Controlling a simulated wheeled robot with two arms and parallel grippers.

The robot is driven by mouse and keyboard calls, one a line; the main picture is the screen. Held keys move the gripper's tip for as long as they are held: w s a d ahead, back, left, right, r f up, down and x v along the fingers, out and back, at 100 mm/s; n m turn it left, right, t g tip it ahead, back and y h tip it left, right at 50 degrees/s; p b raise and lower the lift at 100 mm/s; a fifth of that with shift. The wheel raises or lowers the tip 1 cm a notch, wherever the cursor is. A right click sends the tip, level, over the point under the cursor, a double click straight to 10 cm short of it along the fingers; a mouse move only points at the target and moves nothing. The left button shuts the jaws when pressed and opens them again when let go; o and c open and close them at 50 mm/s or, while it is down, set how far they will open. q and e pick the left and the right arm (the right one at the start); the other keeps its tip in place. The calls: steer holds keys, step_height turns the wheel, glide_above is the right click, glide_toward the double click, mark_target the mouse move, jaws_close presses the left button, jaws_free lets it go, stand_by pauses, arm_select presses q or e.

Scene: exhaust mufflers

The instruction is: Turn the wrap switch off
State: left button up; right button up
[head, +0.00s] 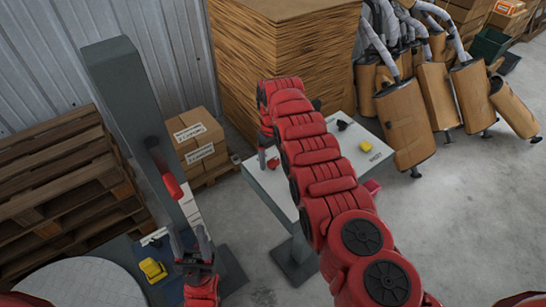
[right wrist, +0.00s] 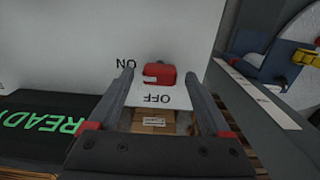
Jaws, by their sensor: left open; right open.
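The switch (right wrist: 161,74) shows in the right wrist view as a red block on a white panel between ON and OFF labels, which appear upside down. My right gripper (right wrist: 159,80) is open, its two fingers on either side of the switch; I cannot tell whether they touch it. In the head view my right arm reaches over a white-topped stand (head: 352,165) and hides part of it; the right fingertips are not clear there. My left gripper (head: 192,243) is open and empty at the lower left, in front of the grey column (head: 128,92).
A yellow block (head: 152,269) sits beside the round grey plate (head: 82,284). Wooden pallets (head: 62,170) and cardboard boxes (head: 195,135) stand at the left. Several mufflers (head: 405,122) stand at the back right. The right floor is clear.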

jaws_close()
